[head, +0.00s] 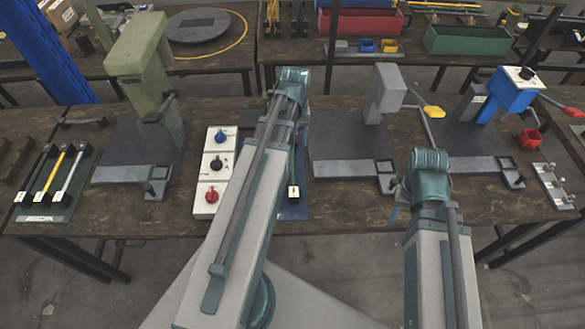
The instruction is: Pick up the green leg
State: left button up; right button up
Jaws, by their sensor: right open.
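A thin green leg (292,168) with a white tip stands out at the middle of the table, on a dark blue mat (306,178). My left arm covers part of the mat and possibly part of the leg. My left gripper does not show; the arm's raised elbow hides that area. My right gripper (396,207) shows only in small part beside my right forearm, near the table's front edge. It is open and well to the right of the green leg. Nothing shows between its fingers.
A green press (140,60) stands left, a grey press (385,92) in the middle right, a blue press (512,92) right. A rack (45,217) holds black, yellow and grey legs. A white button panel (212,170) lies beside the mat. A red cup (529,138) stands right.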

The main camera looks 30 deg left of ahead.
aim_at(292, 162)
pick_arm(q)
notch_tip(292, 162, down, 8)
jog(key=b, duration=0.6)
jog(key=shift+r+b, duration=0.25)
jog(key=shift+b, duration=0.05)
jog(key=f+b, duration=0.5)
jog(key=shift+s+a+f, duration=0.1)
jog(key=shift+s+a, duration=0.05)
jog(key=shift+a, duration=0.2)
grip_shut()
